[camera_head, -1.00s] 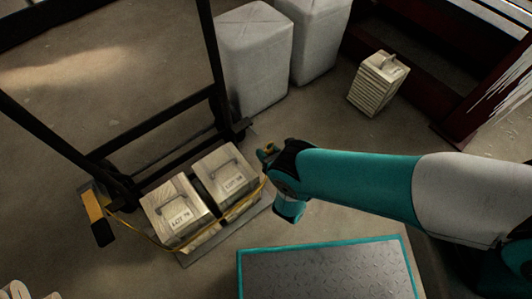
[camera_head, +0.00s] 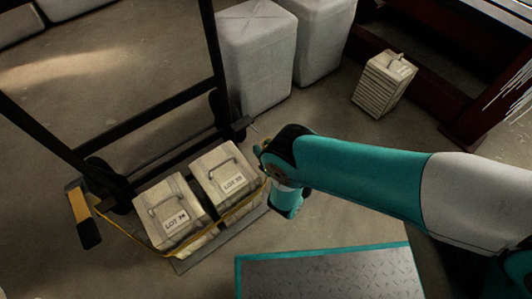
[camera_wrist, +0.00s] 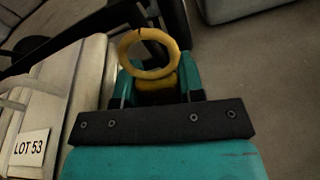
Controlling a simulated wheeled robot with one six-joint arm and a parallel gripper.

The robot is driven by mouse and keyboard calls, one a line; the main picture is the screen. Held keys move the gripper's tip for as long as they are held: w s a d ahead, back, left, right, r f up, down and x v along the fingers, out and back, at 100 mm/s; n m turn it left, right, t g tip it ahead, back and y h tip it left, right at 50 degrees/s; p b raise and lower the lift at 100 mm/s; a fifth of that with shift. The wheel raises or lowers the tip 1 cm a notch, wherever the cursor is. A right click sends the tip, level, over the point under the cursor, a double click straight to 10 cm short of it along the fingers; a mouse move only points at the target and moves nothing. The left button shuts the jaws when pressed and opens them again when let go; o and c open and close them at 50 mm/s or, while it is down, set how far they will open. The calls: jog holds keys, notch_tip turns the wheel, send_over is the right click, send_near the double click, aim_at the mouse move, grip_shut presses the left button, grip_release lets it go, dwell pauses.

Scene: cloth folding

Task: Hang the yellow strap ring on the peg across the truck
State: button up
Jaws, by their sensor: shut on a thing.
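The yellow ring (camera_wrist: 131,40) is at the tips of my gripper (camera_wrist: 157,84) in the wrist view, which is shut on it or its strap end. The ring stands up from the fingers, its hole facing the camera. The yellow strap (camera_head: 236,211) runs from an orange-and-black holder (camera_head: 83,213) at the truck's left, across the front of the two boxes, to my gripper. The hand truck (camera_head: 150,125) has a black frame. A small grey pin (camera_head: 250,126), perhaps the peg, shows by its right upright, just beyond my gripper; I cannot tell for certain.
Two lot-labelled boxes, one left (camera_head: 170,217) and one right (camera_head: 226,178), sit on the truck. Tall white containers (camera_head: 256,60) stand behind. A ribbed box (camera_head: 384,82) is at the back right. A teal-edged metal plate (camera_head: 325,275) lies in front.

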jog(key=b+x, duration=0.2)
jog(key=b, duration=0.1)
jog(key=shift+b, duration=0.35)
jog(key=b, duration=0.2)
jog(key=shift+w+a+f+b, duration=0.1)
jog(key=shift+w+a+b, duration=0.1)
jog(key=shift+w+b, duration=0.1)
jog(key=b, duration=0.4)
jog(key=shift+w+a, duration=0.25)
jog(key=shift+w, duration=0.05)
jog(key=b, duration=0.5)
jog(key=shift+w, duration=0.15)
jog(key=p+x, duration=0.1)
jog(key=x, duration=0.2)
jog(key=shift+a+f, duration=0.1)
dwell(0.4)
